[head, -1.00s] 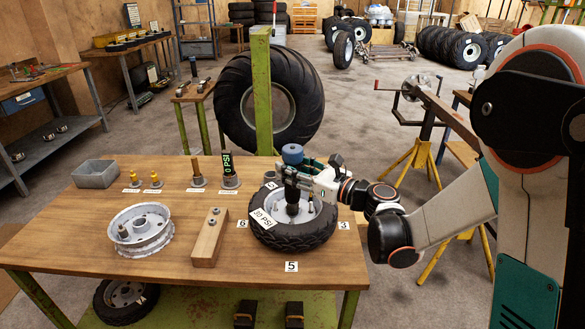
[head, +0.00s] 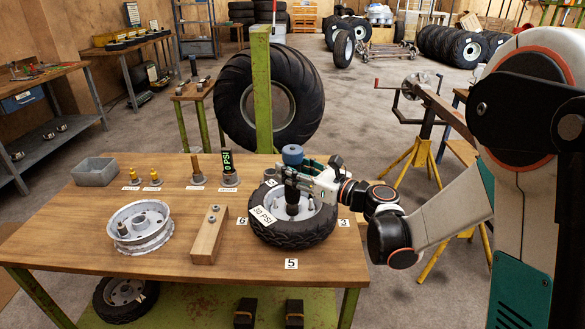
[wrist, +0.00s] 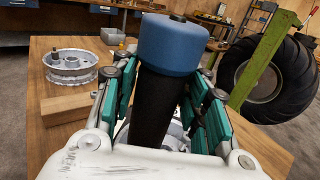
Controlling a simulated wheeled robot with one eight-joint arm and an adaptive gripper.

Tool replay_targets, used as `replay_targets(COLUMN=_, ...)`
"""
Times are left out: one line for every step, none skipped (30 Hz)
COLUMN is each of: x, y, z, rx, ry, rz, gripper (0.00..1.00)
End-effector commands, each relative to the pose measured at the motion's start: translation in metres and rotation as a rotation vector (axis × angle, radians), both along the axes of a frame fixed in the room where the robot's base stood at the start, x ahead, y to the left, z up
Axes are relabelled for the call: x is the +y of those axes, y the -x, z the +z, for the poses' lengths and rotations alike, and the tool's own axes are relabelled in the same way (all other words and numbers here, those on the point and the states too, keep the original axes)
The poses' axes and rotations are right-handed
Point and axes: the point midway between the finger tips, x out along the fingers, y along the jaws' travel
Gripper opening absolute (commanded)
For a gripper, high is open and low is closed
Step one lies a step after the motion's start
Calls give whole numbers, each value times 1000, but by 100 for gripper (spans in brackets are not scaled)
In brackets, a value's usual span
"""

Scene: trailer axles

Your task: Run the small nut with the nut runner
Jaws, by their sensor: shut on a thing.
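My gripper (head: 295,180) is shut on the nut runner (head: 292,155), a dark tool with a blue top. The nut runner also shows large between the green fingers in the wrist view (wrist: 172,45). It stands upright over the rim of the small tyre (head: 290,236), which lies flat at the bench's right end with a "30 PSI" label on it. The nut runner's lower end is down at the rim, but the small nut under it is hidden. I cannot tell whether the two touch.
The wooden bench (head: 160,268) also holds a wooden block (head: 209,236), a bare metal rim (head: 140,230), a grey bin (head: 95,171), yellow fittings (head: 134,177) and a gauge with a green display (head: 228,165). A green post (head: 263,95) rises behind the tyre.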

Motion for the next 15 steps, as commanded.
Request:
replay_targets(x=0, y=0, z=-1, rx=0, ry=2, rz=0, gripper=0)
replay_targets(x=0, y=0, z=-1, rx=0, ry=2, rz=0, gripper=0)
replay_targets(x=0, y=0, z=-1, rx=0, ry=3, rz=0, gripper=0)
replay_targets(x=0, y=0, z=-1, rx=0, ry=3, rz=0, gripper=0)
replay_targets(x=0, y=0, z=-1, rx=0, ry=3, rz=0, gripper=0)
replay_targets(x=0, y=0, z=-1, rx=0, ry=3, rz=0, gripper=0)
replay_targets(x=0, y=0, z=-1, rx=0, ry=3, rz=0, gripper=0)
replay_targets(x=0, y=0, z=-1, rx=0, ry=3, rz=0, gripper=0)
replay_targets(x=0, y=0, z=-1, rx=0, ry=3, rz=0, gripper=0)
replay_targets(x=0, y=0, z=-1, rx=0, ry=3, rz=0, gripper=0)
replay_targets(x=0, y=0, z=-2, rx=0, ry=3, rz=0, gripper=0)
replay_targets(x=0, y=0, z=-2, rx=0, ry=3, rz=0, gripper=0)
replay_targets(x=0, y=0, z=-3, rx=0, ry=3, rz=0, gripper=0)
replay_targets(x=0, y=0, z=-3, rx=0, ry=3, rz=0, gripper=0)
replay_targets(x=0, y=0, z=-4, rx=0, ry=3, rz=0, gripper=0)
